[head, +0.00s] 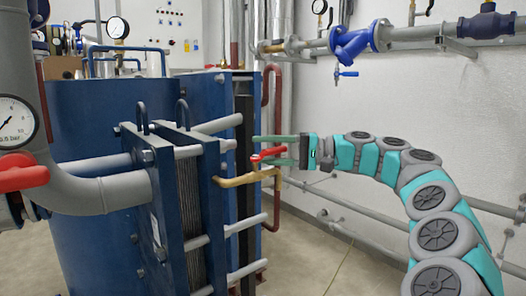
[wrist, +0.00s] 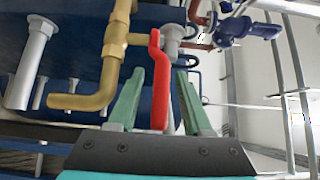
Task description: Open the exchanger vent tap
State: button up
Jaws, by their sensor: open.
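The vent tap has a red lever (head: 268,154) on a brass pipe (head: 245,179) at the right side of the blue plate exchanger (head: 185,210). In the wrist view the red lever (wrist: 160,85) runs lengthwise in the picture, beside the brass pipe (wrist: 110,60). My gripper (head: 256,151) reaches in from the right, its two green fingers open. In the wrist view my gripper (wrist: 160,80) has one finger on each side of the lever, with gaps visible. Whether the lever lies fully between the fingers in depth is hard to tell.
Another red lever (head: 22,178) and a pressure gauge (head: 15,122) are at the left. A dark red pipe (head: 272,85) rises behind my gripper. A blue strainer (head: 352,45) sits on the wall pipe. Bare floor (head: 305,255) lies below my arm.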

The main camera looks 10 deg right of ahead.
aim_at(283, 151)
jog(key=v, duration=0.7)
jog(key=shift+d, duration=0.2)
